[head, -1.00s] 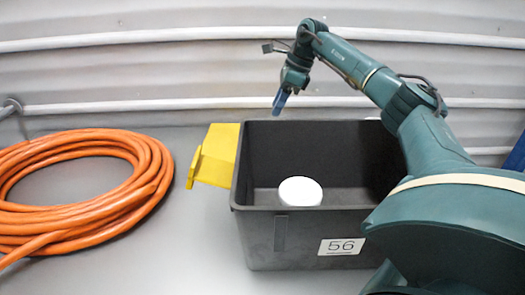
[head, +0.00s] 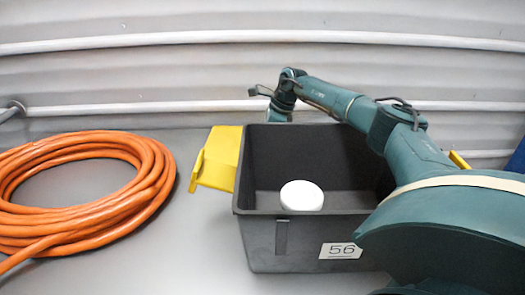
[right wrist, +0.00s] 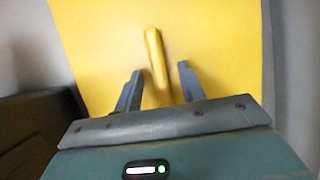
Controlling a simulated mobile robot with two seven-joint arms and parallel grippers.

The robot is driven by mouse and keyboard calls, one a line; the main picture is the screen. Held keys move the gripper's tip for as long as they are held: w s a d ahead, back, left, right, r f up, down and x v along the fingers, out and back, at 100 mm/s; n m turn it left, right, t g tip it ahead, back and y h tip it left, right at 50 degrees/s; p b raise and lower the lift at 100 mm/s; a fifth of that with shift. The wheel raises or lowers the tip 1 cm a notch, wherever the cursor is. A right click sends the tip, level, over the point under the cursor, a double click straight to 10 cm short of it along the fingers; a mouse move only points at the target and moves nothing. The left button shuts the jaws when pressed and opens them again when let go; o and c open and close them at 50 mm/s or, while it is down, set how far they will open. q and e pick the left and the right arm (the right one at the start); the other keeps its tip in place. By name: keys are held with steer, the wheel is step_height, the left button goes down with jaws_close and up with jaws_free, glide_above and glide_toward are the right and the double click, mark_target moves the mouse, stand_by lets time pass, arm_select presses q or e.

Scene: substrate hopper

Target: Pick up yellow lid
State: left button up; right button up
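In the right wrist view, a flat yellow lid (right wrist: 215,45) with a raised yellow bar handle (right wrist: 153,55) fills most of the picture. My right gripper (right wrist: 157,90) is open, with one finger on each side of the handle and gaps between. In the head view my right arm reaches over to the back of a black bin (head: 262,232), and its fingertips are hidden behind the rim. A yellow piece (head: 222,160) shows at the bin's left side, and a small yellow bit (head: 459,160) shows behind my arm at right. I cannot tell which is the lid. My left gripper is not in view.
A white round object (head: 301,195) is in the bin, labelled 56. A coil of orange hose (head: 150,190) lies at left. A corrugated wall (head: 150,75) stands behind. Clear grey surface (head: 190,240) lies between hose and bin.

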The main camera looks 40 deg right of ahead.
jaws_close()
stand_by(0.3)
steer(key=shift+r, duration=0.1)
